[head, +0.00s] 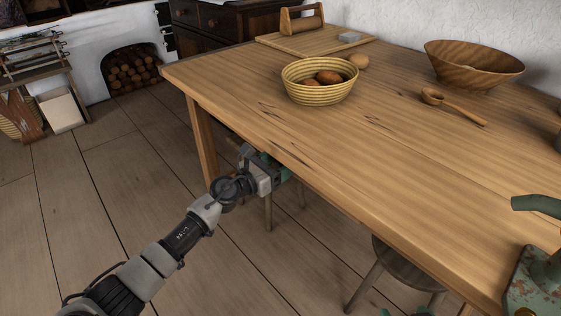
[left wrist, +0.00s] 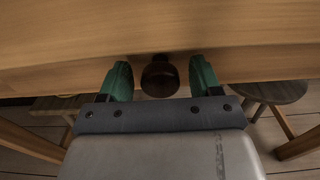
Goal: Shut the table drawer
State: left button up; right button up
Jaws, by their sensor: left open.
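The wooden table (head: 330,150) fills the right of the head view. My left gripper (head: 284,174) is at its long front edge, its fingertips partly hidden under the tabletop's overhang. In the left wrist view my left gripper (left wrist: 160,82) is open, with one green finger on each side of a dark round knob (left wrist: 160,76). The knob sits between the fingers under a wooden edge; I cannot tell whether they touch it. The drawer front is hidden in the head view, so how far it stands out cannot be told. Small green tips, perhaps my right gripper (head: 402,312), show at the bottom edge.
On the table are a basket (head: 320,92) with brown items, a board (head: 315,40), a wooden bowl (head: 473,62) and a ladle (head: 452,105). A painted green object (head: 535,285) is at the right. A stool (head: 408,268) stands below the table's front edge.

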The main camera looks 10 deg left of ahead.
pick_arm(q)
jog(key=v, duration=1)
jog(key=shift+p, duration=0.35)
pick_arm(e)
jog(key=s+f+g, duration=0.1)
jog(key=s+d+f+g, duration=0.1)
jog(key=shift+s+g+h, duration=0.3)
jog(key=shift+s, duration=0.1)
jog(key=shift+r, duration=0.1)
